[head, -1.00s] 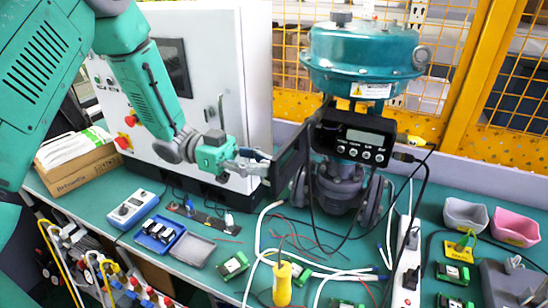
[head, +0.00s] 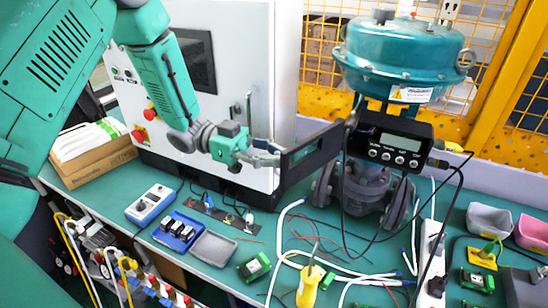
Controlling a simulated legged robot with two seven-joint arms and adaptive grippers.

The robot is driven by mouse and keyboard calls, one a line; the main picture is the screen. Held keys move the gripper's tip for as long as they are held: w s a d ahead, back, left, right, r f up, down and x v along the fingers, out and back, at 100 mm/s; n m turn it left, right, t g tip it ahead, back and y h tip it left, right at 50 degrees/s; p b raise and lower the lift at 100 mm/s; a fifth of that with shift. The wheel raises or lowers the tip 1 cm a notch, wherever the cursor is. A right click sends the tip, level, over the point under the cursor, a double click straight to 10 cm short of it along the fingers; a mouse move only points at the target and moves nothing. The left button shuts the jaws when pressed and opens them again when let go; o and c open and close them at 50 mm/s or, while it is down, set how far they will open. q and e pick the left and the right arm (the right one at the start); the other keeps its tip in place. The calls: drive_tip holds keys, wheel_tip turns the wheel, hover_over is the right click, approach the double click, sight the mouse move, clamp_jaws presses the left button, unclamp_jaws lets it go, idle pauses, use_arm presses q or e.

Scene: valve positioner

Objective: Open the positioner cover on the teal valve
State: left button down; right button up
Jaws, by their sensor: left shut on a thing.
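The teal valve (head: 403,60) stands on the bench with its round actuator on top. The black positioner (head: 392,140) on its front shows a small display and a row of round buttons. Its black cover (head: 312,156) stands swung open to the left, hinged at the positioner's left side. My left gripper (head: 270,152) is at the cover's free left edge and shut on it. The fingertips are small in view and partly hidden against the cover. My right gripper is not in view.
A white cabinet (head: 230,70) stands close behind my left arm. A yellow screwdriver (head: 310,285), loose cables, small green terminal blocks (head: 254,268) and a white power strip (head: 432,250) clutter the bench. A yellow mesh fence (head: 480,140) rises behind.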

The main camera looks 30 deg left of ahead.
use_arm(q)
drive_tip(key=c, duration=1.8)
unclamp_jaws()
drive_tip(key=shift+w+r, duration=0.1)
drive_tip(key=shift+w, duration=0.05)
drive_tip(key=shift+c, duration=0.2)
drive_tip(key=shift+o, duration=0.8)
drive_tip(key=shift+d, duration=0.2)
drive_tip(key=shift+w+d, duration=0.15)
drive_tip(key=shift+d, duration=0.45)
drive_tip(key=shift+a, duration=0.5)
drive_tip(key=s+a, duration=0.1)
drive_tip(key=a, duration=1)
drive_tip(key=shift+s+a, duration=0.25)
drive_tip(key=shift+s, duration=0.1)
drive_tip(key=shift+d, duration=0.1)
